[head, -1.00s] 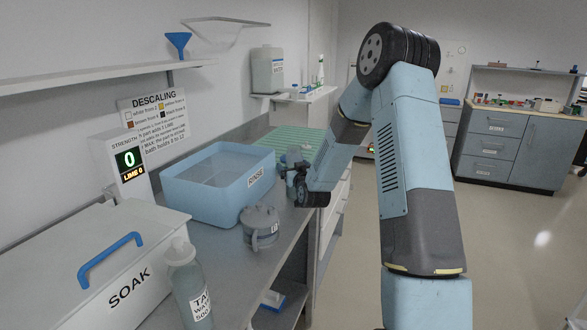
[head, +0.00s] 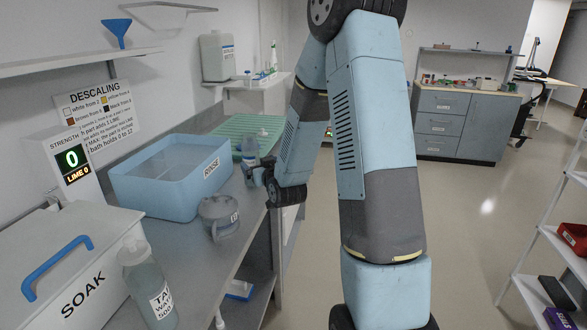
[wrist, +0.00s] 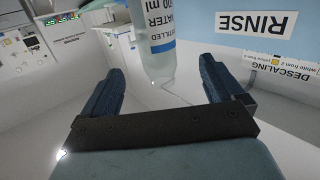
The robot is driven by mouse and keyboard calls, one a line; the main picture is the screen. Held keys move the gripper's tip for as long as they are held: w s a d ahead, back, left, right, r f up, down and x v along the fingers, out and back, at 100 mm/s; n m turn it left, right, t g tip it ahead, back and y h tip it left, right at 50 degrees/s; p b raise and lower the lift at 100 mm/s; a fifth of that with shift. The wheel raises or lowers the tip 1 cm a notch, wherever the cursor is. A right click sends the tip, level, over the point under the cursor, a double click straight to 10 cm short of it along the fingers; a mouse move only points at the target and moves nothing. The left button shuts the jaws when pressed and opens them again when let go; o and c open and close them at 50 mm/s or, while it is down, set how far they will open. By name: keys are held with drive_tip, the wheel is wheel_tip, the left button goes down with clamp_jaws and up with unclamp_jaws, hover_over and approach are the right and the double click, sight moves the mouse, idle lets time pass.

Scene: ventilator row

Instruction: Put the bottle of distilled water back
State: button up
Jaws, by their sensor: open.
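The bottle of distilled water (head: 250,149) stands upright on the counter beside the front edge of the green ribbed mat. In the wrist view its lower part and label (wrist: 160,28) show, upside down, ahead of and between my fingertips. My gripper (head: 256,172) is open, with bare space between its two dark fingers in the wrist view (wrist: 160,78). It is close to the bottle on the near side, and I see no grip on it. The bottle's top is out of the wrist view.
The blue RINSE tub (head: 165,190) is left of my gripper. The white SOAK box (head: 60,275) is at lower left. Floor is open at right, before a shelf rack (head: 540,245).

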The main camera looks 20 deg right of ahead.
drive_tip(key=s+a+r+g+h, duration=0.1)
drive_tip(key=s+r+g, duration=0.5)
drive_tip(key=s+r, duration=0.6)
drive_tip(key=s+r+g, duration=0.2)
drive_tip(key=s, duration=1.1)
drive_tip(key=s+r+m+g, duration=0.1)
drive_tip(key=s+r+g, duration=0.1)
drive_tip(key=s, duration=1)
drive_tip(key=shift+s+r+g, duration=0.25)
drive_tip(key=shift+s+g, duration=0.15)
drive_tip(key=shift+g, duration=0.3)
